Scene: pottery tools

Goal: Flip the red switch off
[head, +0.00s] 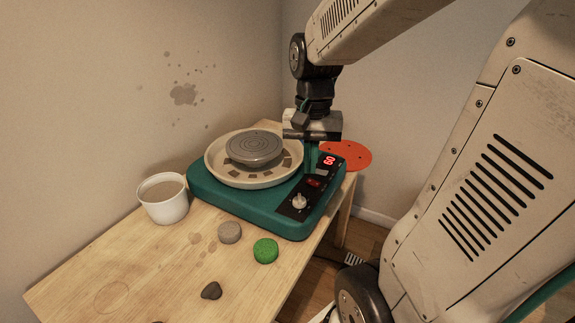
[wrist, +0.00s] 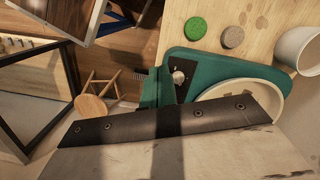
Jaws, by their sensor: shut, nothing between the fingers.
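The teal pottery wheel (head: 262,207) stands on the wooden table with a grey round wheel head (head: 254,148) in a cream basin (head: 222,176). Its black control panel holds a small red switch (head: 314,183), a silver knob (head: 299,201) and a lit red display (head: 329,160). The switch looks lit; its exact tilt is too small to tell. My gripper (head: 312,170) is shut and empty, pointing down just above the panel, close to the switch on its far side. I cannot tell whether it touches. In the wrist view the knob (wrist: 178,77) shows, but the switch is hidden.
A white bucket (head: 163,202) stands left of the wheel. A grey sponge (head: 229,233), a green sponge (head: 265,250) and a dark stone (head: 211,290) lie in front. An orange disc (head: 345,156) is behind the panel. In the wrist view a wooden stool (wrist: 93,103) stands on the floor.

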